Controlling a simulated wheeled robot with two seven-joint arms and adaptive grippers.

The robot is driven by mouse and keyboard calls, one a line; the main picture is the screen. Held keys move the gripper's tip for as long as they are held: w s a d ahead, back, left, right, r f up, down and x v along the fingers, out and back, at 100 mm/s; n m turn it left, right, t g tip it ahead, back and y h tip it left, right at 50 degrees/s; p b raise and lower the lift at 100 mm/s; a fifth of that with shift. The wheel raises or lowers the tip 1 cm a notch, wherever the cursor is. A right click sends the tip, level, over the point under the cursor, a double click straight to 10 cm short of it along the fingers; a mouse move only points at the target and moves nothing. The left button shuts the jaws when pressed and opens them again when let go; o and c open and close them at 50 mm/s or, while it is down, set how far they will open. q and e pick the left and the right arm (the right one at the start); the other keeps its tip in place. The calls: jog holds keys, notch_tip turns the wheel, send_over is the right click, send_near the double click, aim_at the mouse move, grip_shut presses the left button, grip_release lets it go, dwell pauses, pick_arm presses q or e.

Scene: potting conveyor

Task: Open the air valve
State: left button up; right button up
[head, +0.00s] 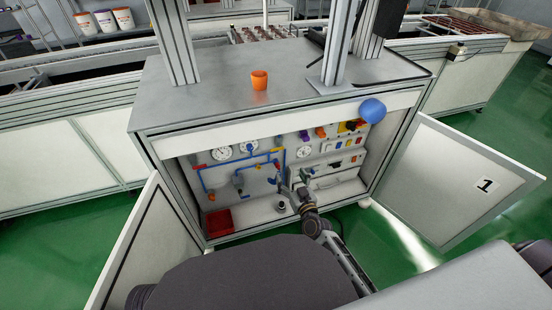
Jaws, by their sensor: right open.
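An open cabinet holds a panel with blue air piping (225,183), round gauges (222,153) and small coloured handles. I cannot tell for sure which handle is the air valve; a small red-orange part (277,165) sits on the piping near the panel's middle. My right gripper (284,181) is open, inside the cabinet opening, close in front of the panel at the right end of the blue piping. It looks empty; whether it touches a handle is too small to tell. It hides part of the panel behind it. My left gripper is not in view.
The cabinet doors stand open, the left door (150,240) and the right door (455,185) marked 1. A red bin (219,222) sits on the cabinet floor at left.

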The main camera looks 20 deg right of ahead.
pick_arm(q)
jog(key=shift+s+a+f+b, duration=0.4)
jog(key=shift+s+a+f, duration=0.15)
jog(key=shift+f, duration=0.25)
pick_arm(e)
jog(key=shift+w+a+r+t, duration=0.15)
jog(key=shift+r+t, duration=0.15)
jog(key=shift+r, duration=0.5)
jog(key=b, duration=0.1)
send_near(277, 149)
jog(key=shift+w+a+b, duration=0.15)
jog(key=shift+w+b, duration=1.05)
jog(key=shift+w, duration=2.5)
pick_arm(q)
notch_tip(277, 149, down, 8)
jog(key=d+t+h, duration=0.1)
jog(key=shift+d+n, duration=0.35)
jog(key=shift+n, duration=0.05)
pick_arm(e)
jog(key=shift+w, duration=0.5)
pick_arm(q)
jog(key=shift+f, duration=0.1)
pick_arm(e)
jog(key=shift+c, duration=0.2)
